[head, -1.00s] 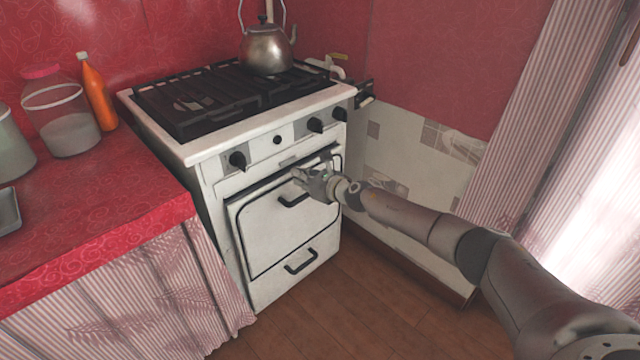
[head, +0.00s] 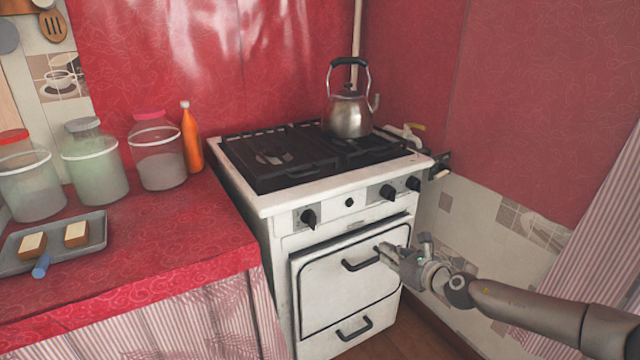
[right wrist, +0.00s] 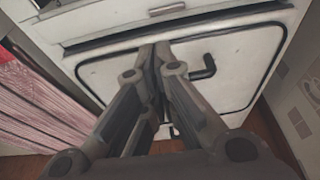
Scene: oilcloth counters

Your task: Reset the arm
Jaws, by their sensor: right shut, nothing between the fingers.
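My right gripper (head: 386,252) is in front of the white stove, near the right end of the oven door handle (head: 362,264). In the right wrist view my right gripper (right wrist: 155,50) has its fingers together and empty, with the black handle (right wrist: 204,68) to the right of the fingertips. I cannot tell from these views whether the fingertips touch the door. The oven door (head: 335,288) looks slightly ajar at its top edge. My left gripper is not in view.
A metal kettle (head: 348,112) stands on the stove's black grate (head: 275,170). Left of the stove, a red counter (head: 150,245) holds jars, an orange bottle (head: 191,140) and a grey tray (head: 95,240). A tiled wall stands close on the right.

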